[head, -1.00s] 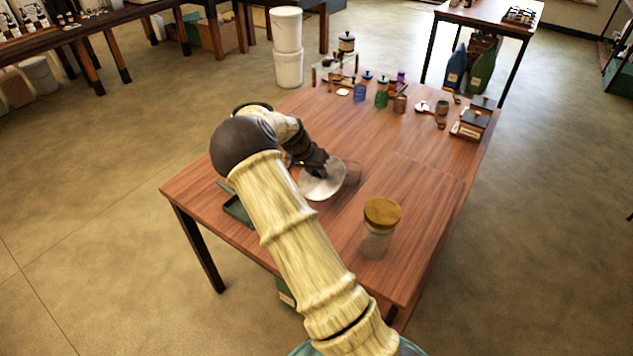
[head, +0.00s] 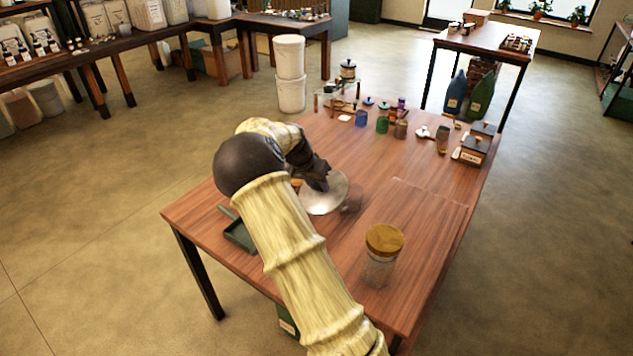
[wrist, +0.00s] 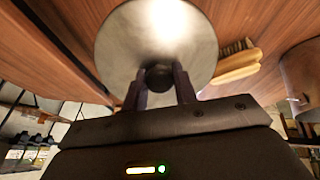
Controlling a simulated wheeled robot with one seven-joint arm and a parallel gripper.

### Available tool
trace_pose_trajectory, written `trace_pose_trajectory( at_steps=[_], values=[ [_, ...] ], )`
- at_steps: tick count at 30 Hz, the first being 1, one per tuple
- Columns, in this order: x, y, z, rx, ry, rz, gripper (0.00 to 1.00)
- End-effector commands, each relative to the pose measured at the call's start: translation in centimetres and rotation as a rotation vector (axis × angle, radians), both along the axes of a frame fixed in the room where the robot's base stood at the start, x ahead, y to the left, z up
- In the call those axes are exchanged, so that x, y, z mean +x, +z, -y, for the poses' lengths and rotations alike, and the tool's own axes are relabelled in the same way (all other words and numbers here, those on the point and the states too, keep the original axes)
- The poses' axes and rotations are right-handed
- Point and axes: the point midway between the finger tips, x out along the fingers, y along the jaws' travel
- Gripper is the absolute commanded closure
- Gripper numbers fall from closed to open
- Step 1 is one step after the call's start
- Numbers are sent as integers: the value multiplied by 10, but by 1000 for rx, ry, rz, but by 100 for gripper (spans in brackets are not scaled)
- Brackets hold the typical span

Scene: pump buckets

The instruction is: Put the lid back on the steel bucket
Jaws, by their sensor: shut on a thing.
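The round steel lid (wrist: 155,40) is a shiny disc with a dark knob (wrist: 158,78). My gripper (wrist: 160,85) is shut on that knob, with one finger on each side. In the head view the lid (head: 325,197) is held over the wooden table, partly covered by my gripper (head: 318,183). At the right edge of the wrist view a curved, brownish reflective wall with a small ear looks like the steel bucket (wrist: 302,72). It is apart from the lid. I cannot make out the bucket in the head view; my arm may hide it.
A wooden-backed brush (wrist: 235,68) lies beside the lid. A glass jar with a wooden lid (head: 384,240) stands at the table's front right. A green tray (head: 241,236) is at the left edge. Small jars (head: 382,124) stand at the back. The table's right middle is clear.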

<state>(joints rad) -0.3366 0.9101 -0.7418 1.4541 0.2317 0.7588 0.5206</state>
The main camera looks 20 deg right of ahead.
Motion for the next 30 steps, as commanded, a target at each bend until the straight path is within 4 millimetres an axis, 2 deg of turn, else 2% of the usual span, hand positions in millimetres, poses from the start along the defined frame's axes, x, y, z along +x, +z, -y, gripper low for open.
trace_pose_trajectory(
  at_steps=[5,10,20,30],
  values=[
    [-2,11,-8,44,46,-4,96],
    [-7,20,-25,123,137,-21,96],
    [-13,48,-70,284,350,-81,96],
    [-18,92,-119,423,546,-170,96]
  ],
)
